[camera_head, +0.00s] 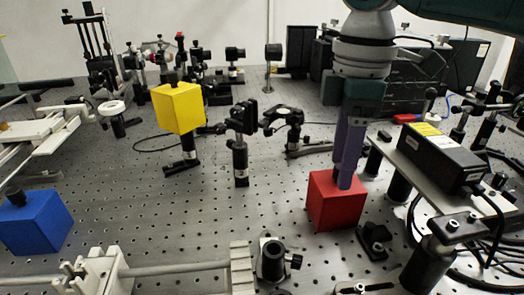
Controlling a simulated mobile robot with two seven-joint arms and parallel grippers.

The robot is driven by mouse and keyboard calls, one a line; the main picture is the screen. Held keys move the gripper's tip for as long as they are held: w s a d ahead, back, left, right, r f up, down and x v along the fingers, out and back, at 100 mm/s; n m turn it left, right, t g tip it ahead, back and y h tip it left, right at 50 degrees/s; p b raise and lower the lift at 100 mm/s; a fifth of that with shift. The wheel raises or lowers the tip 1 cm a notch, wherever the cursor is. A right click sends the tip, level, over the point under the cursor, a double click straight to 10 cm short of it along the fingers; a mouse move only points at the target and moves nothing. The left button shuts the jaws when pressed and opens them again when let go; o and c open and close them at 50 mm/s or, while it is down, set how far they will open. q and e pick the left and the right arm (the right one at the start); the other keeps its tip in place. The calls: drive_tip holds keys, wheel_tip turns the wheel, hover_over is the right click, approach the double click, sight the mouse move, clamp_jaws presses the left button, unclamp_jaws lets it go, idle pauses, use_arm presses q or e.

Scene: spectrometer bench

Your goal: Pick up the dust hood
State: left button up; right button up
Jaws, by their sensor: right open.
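A red cube-shaped hood (333,207) stands on the perforated bench top, right of the middle. My right gripper (344,184) comes down from above with its purple fingers pointing down, their tips at the top of the red hood. Its jaws are open. Any knob on top of the red hood is hidden by the fingers, and I cannot tell whether they touch it. A yellow cube hood (178,110) and a blue cube hood (36,225), each with a dark knob on top, are to the left. The frame does not show which one the task means. My left gripper is not in view.
A black boxed device (440,158) sits on a raised plate right of the red hood. Black optic mounts (240,150) stand on posts at the middle. A dark post base (374,241) is close to the red hood's right. A pale rail (175,270) runs along the front.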

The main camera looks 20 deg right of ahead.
drive_tip(key=shift+f, duration=0.4)
drive_tip(key=shift+c, duration=0.3)
clamp_jaws()
idle(0.8)
